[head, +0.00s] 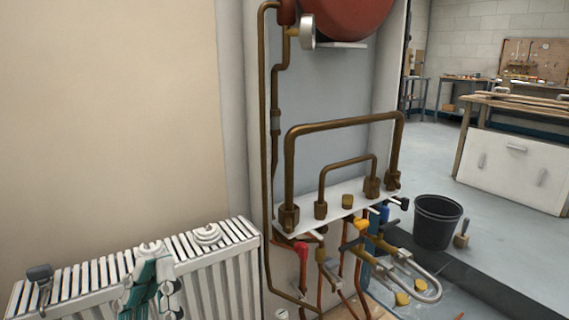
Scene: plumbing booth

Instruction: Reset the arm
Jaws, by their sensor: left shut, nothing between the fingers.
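My left gripper (152,250), white and teal, shows at the lower left of the head view, in front of the white radiator (238,262). Its fingers are shut and I see nothing held in them. The lower part of it is cut off by the bottom edge of the picture. My right gripper is not in view.
A white round item (207,236) and a grey item (40,275) are at the radiator's top. Copper pipes (345,124) and a valve manifold (347,201) stand to the right, below a red tank (352,14).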

